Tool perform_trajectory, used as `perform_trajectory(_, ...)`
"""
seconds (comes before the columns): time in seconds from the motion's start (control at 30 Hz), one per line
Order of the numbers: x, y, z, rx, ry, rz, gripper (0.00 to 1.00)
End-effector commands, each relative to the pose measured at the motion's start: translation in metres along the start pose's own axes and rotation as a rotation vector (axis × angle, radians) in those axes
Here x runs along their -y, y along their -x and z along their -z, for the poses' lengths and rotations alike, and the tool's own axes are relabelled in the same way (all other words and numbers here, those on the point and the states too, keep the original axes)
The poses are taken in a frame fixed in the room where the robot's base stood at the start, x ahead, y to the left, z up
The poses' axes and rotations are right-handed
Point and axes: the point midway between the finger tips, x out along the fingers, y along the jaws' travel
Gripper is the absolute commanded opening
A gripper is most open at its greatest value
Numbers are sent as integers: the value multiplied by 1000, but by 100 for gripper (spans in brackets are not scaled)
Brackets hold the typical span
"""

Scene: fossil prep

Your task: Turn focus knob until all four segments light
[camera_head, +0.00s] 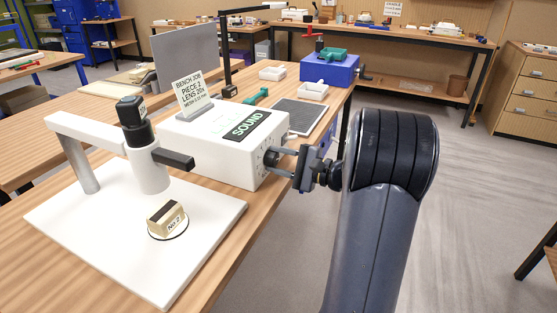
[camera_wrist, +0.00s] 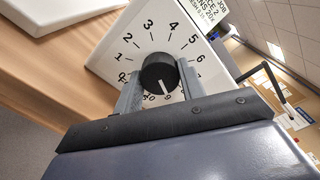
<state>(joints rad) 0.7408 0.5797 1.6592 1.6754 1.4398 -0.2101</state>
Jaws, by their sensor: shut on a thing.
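A white instrument box (camera_head: 222,150) stands on the wooden bench, with a dial on its right side face. The black focus knob (camera_wrist: 160,72) sits in the middle of the numbered dial (camera_wrist: 150,32). Its white pointer line points down, near the 9. My gripper (camera_wrist: 161,82) is shut on the knob, one grey finger on each side. In the head view my gripper (camera_head: 283,161) reaches the box's side from the right.
A microscope stand (camera_head: 145,160) with a white base (camera_head: 120,240) holds a small labelled block (camera_head: 167,217) left of the box. A bench job card (camera_head: 190,93) stands on the box. A dark mat (camera_head: 300,116) and blue case (camera_head: 330,69) lie beyond.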

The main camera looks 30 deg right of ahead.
Motion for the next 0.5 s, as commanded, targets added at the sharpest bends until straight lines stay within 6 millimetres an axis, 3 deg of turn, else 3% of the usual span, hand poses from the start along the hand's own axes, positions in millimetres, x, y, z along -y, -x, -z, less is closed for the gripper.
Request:
perform_trajectory(0.1, -1, 0, 1, -2, -1, 0, 15)
perform_trajectory(0.13, -1, 0, 1, -2, -1, 0, 40)
perform_trajectory(0.37, 0, 0, 0, -1, 0, 0, 59)
perform_trajectory(0.5, 0, 0, 0, -1, 1, 0, 60)
